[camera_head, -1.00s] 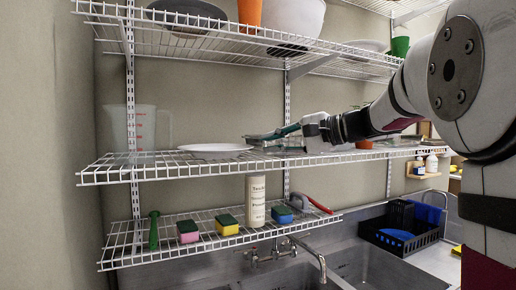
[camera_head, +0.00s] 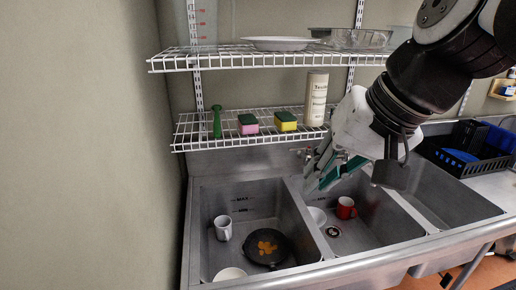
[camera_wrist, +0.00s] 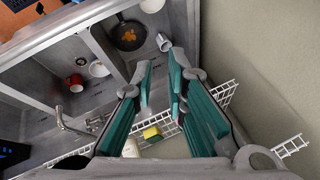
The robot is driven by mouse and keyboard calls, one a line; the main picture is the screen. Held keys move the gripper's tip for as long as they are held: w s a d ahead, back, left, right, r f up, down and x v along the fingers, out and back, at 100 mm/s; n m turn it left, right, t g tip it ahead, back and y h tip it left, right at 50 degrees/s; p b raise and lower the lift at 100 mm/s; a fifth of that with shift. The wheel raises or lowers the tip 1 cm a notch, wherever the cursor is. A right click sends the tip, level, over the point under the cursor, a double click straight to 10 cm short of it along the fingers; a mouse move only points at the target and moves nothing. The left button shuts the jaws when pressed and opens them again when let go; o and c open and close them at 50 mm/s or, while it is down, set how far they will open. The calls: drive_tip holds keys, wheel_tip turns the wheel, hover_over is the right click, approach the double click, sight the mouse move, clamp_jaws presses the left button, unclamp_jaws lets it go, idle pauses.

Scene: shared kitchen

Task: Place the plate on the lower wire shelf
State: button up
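A white plate (camera_head: 280,43) lies flat on the upper of the two wire shelves now in view. Another white round dish (camera_head: 230,273), a plate or bowl, lies in the left sink basin, cut by the counter edge; it shows partly in the wrist view (camera_wrist: 152,4). The lower wire shelf (camera_head: 190,140) holds a green-handled brush, two sponges and a bottle. My gripper (camera_head: 318,182) is in front of and below that shelf's right part, over the sink. In the wrist view my gripper (camera_wrist: 162,68) is open, with nothing between its green-padded fingers.
A black pan (camera_head: 267,246) with orange pieces and a grey-white mug (camera_head: 223,228) stand in the left basin. A red mug (camera_head: 346,207) and white bowl (camera_head: 317,216) are in the middle basin. A black dish rack (camera_head: 462,150) stands right. A wall bounds the left.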

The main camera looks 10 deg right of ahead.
drive_tip(key=s+d+f+n+h, duration=0.2)
drive_tip(key=s+f+n, duration=0.1)
drive_tip(key=s+f, duration=0.1)
drive_tip(key=shift+s+f+h, duration=0.3)
drive_tip(key=shift+s+h, duration=0.1)
drive_tip(key=shift+s, duration=0.4)
idle(0.6)
